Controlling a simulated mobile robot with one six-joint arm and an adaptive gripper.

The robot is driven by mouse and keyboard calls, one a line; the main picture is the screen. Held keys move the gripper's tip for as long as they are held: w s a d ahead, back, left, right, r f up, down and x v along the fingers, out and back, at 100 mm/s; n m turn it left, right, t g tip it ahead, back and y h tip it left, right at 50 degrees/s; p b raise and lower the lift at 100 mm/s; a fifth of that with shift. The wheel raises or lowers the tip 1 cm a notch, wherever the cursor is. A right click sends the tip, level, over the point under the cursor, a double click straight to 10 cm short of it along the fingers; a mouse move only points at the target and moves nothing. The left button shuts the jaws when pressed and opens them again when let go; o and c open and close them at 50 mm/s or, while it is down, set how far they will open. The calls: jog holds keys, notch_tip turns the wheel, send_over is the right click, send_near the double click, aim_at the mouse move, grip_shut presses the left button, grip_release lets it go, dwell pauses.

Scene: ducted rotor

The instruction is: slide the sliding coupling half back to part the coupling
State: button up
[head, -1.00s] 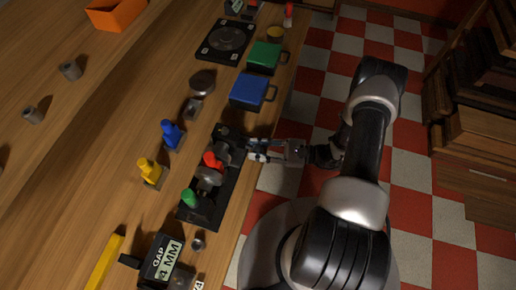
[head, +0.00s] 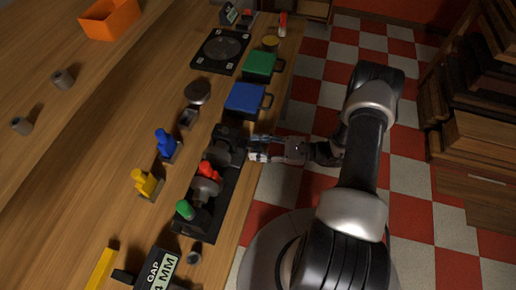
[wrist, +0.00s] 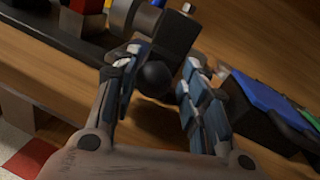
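The coupling rig stands on a long black base (head: 230,197) near the bench's front edge. It carries two grey coupling discs, one nearer the far end (head: 219,153) and one nearer the green knob (head: 206,188), with a red piece (head: 208,171) between them. I cannot tell for sure which disc is the sliding half. My gripper (head: 254,148) is at the far end of the rig, on its right side. Contact is unclear.
A blue box (head: 245,99) and a green box (head: 261,65) stand beyond the rig. Blue (head: 166,143) and yellow (head: 145,182) pegs stand left of it. A gap display (head: 158,270) is at the near end. The aisle lies right of the bench.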

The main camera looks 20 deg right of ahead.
jog(key=shift+o, duration=0.7)
jog(key=shift+s, duration=0.1)
jog(key=v, duration=1.2)
